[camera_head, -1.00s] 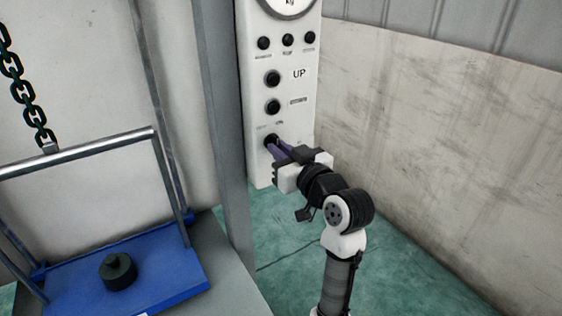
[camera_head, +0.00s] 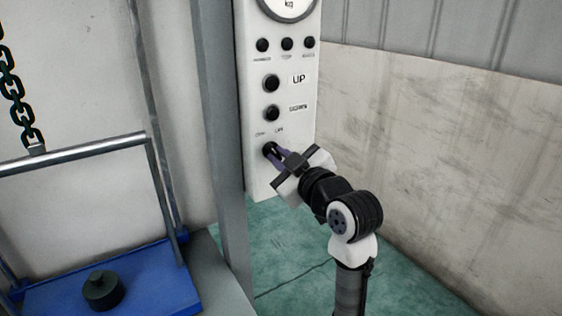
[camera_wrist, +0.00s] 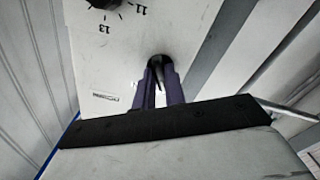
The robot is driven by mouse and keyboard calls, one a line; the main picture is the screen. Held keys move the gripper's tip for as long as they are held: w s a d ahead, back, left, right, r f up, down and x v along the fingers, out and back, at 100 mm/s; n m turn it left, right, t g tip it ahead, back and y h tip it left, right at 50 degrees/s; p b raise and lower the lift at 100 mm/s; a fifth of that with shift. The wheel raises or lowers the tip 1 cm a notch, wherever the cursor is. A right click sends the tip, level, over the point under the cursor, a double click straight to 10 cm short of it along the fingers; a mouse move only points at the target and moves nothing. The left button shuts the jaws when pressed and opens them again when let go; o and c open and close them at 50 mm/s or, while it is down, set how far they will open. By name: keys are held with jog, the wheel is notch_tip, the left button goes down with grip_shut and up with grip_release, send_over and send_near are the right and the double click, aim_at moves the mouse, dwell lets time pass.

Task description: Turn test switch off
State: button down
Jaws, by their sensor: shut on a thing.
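The test switch (camera_head: 268,149) is a small black knob low on the white control panel (camera_head: 258,180), under small labels that are too blurred to read surely. My gripper (camera_head: 277,153) is at the switch, its purple fingers shut on it. In the wrist view the two purple fingers (camera_wrist: 160,86) close on the dark switch (camera_wrist: 157,64) against the white panel face. The fingers partly hide the switch, so I cannot tell its exact setting.
Above the switch are several black buttons, including one by the UP label (camera_head: 299,79), and a round kg dial (camera_head: 289,8). A grey post (camera_head: 225,150) stands left of the panel. A blue platform (camera_head: 150,285) with a dark weight (camera_head: 103,290) is at lower left.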

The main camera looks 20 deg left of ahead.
dwell(0.3)
jog(key=c, duration=1.5)
grip_release()
jog(key=shift+o, duration=0.2)
jog(key=shift+d, duration=0.1)
jog(key=b+v, duration=0.2)
jog(key=v, duration=1.1)
jog(key=shift+s+d, duration=0.2)
jog(key=shift+s, duration=0.05)
